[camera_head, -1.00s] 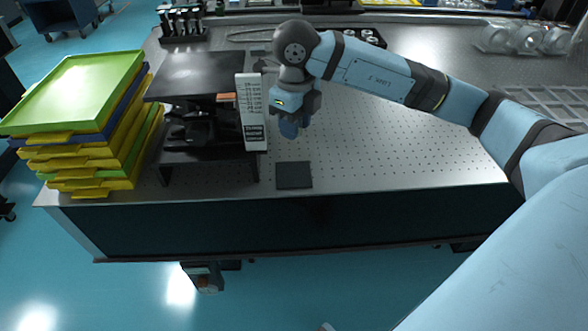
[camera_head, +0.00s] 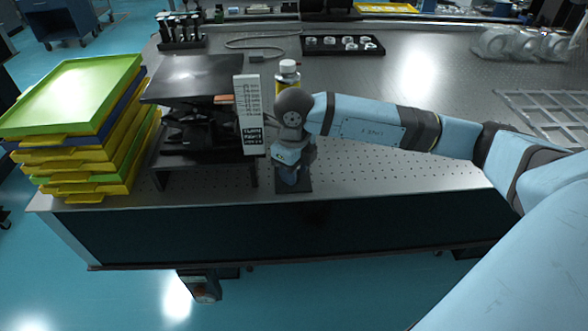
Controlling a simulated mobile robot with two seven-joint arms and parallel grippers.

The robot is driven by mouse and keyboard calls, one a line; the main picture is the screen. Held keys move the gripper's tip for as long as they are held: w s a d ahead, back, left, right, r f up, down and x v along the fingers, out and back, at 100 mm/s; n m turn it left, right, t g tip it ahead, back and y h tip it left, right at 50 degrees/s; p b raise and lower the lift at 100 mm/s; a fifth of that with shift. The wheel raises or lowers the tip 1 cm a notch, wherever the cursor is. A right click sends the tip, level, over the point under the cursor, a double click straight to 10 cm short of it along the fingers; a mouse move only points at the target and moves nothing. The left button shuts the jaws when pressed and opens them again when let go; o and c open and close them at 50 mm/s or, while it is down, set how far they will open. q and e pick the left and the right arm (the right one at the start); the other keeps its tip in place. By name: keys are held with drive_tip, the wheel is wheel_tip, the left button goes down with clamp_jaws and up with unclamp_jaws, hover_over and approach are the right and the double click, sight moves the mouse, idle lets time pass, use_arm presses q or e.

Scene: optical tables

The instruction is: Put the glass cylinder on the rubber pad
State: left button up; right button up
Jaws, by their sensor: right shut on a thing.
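My right gripper (camera_head: 289,176) is low over the black rubber pad (camera_head: 305,186) near the front edge of the optical table. It is shut, and the thing between its fingers is mostly hidden by the gripper and wrist; a small bluish piece shows at the fingertips. I take this to be the glass cylinder, but its outline is not clear. I cannot tell whether it touches the pad. Most of the pad is covered by my gripper. My left gripper is not in view.
A black lab jack stand (camera_head: 200,80) and an upright white labelled board (camera_head: 249,115) stand close left of my gripper. A yellow-labelled bottle (camera_head: 288,76) stands behind my wrist. Stacked trays (camera_head: 75,95) are at the left. The perforated table top (camera_head: 400,175) is free to the right.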

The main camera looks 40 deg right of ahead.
drive_tip(key=shift+f, duration=0.1)
drive_tip(key=o, duration=0.5)
drive_tip(key=shift+f, duration=0.1)
drive_tip(key=o, duration=0.5)
drive_tip(key=shift+r, duration=0.55)
use_arm(q)
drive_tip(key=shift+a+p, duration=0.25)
drive_tip(key=shift+p, duration=0.8)
use_arm(e)
wheel_tip(320, 180, up, 11)
drive_tip(key=shift+r, duration=0.2)
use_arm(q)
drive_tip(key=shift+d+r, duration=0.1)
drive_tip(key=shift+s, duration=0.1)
